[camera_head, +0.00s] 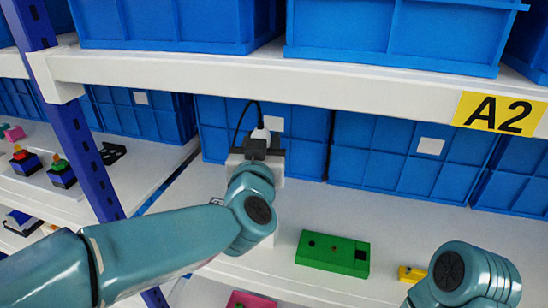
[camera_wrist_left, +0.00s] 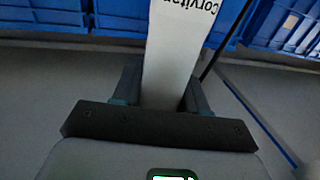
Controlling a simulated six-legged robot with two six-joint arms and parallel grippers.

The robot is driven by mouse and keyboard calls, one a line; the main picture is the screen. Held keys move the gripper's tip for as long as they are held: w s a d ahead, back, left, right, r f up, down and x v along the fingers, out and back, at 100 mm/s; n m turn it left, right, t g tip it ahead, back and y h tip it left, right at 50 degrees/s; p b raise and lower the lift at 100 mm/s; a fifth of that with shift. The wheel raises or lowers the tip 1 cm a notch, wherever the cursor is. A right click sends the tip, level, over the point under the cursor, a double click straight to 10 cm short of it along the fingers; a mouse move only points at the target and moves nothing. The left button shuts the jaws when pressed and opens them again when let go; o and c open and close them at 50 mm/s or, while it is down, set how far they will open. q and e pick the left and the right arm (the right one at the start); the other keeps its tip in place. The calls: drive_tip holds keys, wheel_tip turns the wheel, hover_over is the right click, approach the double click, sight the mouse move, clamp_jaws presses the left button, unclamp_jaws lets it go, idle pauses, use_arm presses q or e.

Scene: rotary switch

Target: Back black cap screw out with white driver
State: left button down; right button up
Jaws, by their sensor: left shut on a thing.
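My left gripper (camera_head: 257,150) is in front of the blue bins, above the white shelf. It is shut on the white driver (camera_head: 262,133), whose top shows above the jaws with a black cable looping behind it. In the left wrist view my left gripper (camera_wrist_left: 162,95) has a finger on each side of the white driver body (camera_wrist_left: 178,45), which bears dark lettering. The driver's tip is hidden by my arm. A green block (camera_head: 315,252) lies on the shelf to the right, with small dark spots and a black square on top. I cannot pick out the black cap screw. My right gripper is out of view.
A yellow part (camera_head: 410,274) lies by my right arm, and a pink part (camera_head: 250,301) is at the lower edge. A white shelf beam (camera_head: 300,80) runs overhead. A blue upright (camera_head: 85,150) stands left. The shelf between the driver and green block is clear.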

use_arm(q)
drive_tip(key=s+d+m+h+p, duration=0.1)
drive_tip(key=s+d+h+p, duration=0.2)
drive_tip(key=d, duration=0.8)
drive_tip(key=shift+y, duration=0.6)
drive_tip(key=f+b, duration=0.2)
drive_tip(key=s+f+b, duration=0.1)
drive_tip(key=f+b, duration=0.1)
drive_tip(key=f, duration=0.1)
drive_tip(key=shift+s+f, duration=0.2)
drive_tip(key=shift+f, duration=0.05)
drive_tip(key=c, duration=1.1)
unclamp_jaws()
drive_tip(key=shift+c, duration=0.2)
clamp_jaws()
